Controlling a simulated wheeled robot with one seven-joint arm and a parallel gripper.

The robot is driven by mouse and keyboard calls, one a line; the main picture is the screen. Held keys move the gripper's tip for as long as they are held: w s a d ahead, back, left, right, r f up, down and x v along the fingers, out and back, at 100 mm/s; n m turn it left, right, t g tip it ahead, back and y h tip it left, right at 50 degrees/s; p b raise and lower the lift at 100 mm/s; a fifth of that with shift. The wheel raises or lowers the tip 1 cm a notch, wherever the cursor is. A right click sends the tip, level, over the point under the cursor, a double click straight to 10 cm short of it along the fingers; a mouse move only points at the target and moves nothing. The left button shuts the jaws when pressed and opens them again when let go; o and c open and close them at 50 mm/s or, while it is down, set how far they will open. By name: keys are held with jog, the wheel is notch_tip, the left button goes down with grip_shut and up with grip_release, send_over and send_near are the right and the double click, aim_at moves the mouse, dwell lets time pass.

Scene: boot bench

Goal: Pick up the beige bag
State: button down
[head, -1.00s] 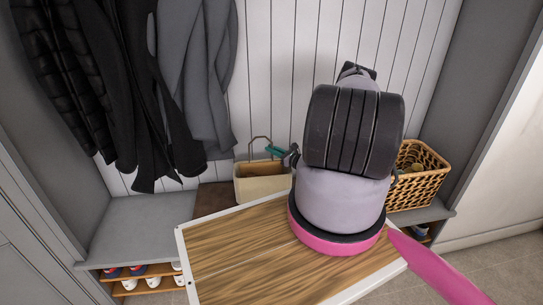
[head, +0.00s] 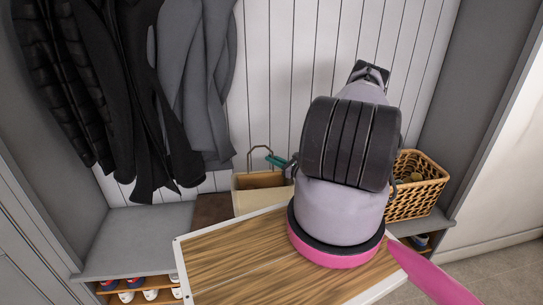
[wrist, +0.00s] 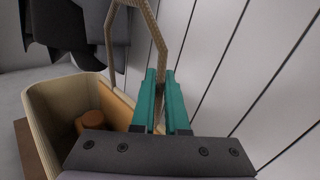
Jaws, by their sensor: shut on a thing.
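The beige bag (head: 262,196) stands on the bench against the white panelled wall, with its opening upward and its handle raised. In the wrist view, the bag (wrist: 45,128) is at the lower left, with an orange-brown rounded thing inside it. My gripper (wrist: 161,90) has teal fingers, shut on one strand of the bag's rope-like handle (wrist: 152,22). In the head view, my gripper (head: 276,160) reaches the handle from the right. My arm hides the bag's right side there.
A wicker basket (head: 418,186) stands on the bench to the right. Dark coats and a grey coat (head: 198,85) hang at the left. A brown flat thing (head: 212,208) lies left of the bag. Shoes (head: 135,290) sit on the shelf below. Bare bench (head: 135,240) shows at the left.

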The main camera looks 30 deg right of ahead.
jog(key=s+a, duration=0.2)
jog(key=s, duration=0.4)
jog(key=s+a, duration=0.2)
jog(key=s, duration=0.4)
jog(key=shift+s+a, duration=0.25)
jog(key=shift+s, duration=0.15)
